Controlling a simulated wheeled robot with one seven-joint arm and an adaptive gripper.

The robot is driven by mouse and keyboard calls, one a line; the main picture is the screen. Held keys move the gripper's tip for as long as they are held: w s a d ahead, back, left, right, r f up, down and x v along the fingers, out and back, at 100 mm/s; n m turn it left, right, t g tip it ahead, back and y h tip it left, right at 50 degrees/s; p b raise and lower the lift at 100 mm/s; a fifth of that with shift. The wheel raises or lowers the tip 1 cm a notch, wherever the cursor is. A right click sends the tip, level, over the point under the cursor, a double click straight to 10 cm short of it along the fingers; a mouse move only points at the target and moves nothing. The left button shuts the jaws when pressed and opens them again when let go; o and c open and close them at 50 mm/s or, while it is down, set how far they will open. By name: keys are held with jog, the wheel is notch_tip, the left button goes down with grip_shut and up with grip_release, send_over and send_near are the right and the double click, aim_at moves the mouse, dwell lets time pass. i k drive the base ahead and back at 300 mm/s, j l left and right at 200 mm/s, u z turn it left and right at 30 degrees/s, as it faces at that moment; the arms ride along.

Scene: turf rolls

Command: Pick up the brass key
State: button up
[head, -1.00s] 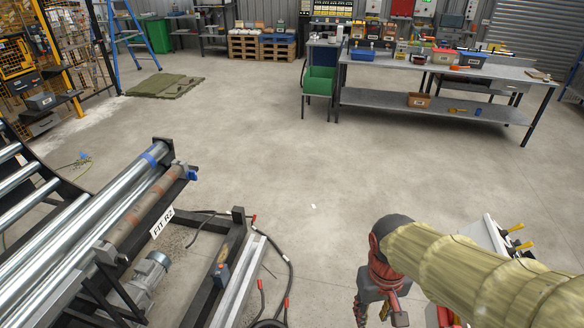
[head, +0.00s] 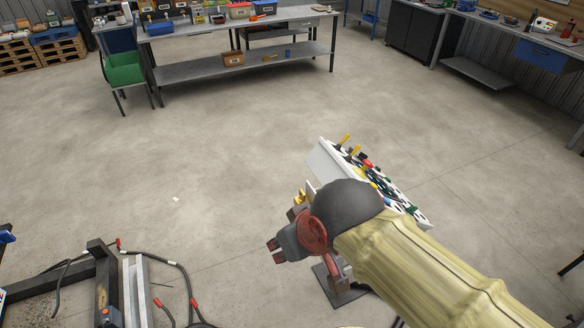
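I cannot make out a brass key for certain in the head view. My gripper (head: 276,251) is low in the middle of the view, at the end of my sleeved arm, pointing left over the floor. Its fingers are small and dark red, and I cannot tell whether they are apart. A white control console (head: 322,160) with yellow levers and coloured knobs stands just behind and right of my gripper, partly hidden by my arm. A small yellow part (head: 299,197) shows beside the wrist; what it is I cannot tell.
A long grey workbench (head: 290,17) with boxes stands at the back, with a green bin (head: 124,65) at its left. A dark metal frame (head: 60,282) and cables (head: 165,262) lie at lower left. More benches line the right. The middle floor is clear.

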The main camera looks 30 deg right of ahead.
aim_at(302, 196)
jog(key=z, duration=0.75)
jog(key=i+j, duration=0.15)
jog(key=j, duration=0.2)
jog(key=i+j+z, duration=0.1)
jog(key=j+z, duration=0.85)
jog(key=l+z, duration=0.1)
jog(key=z, duration=0.65)
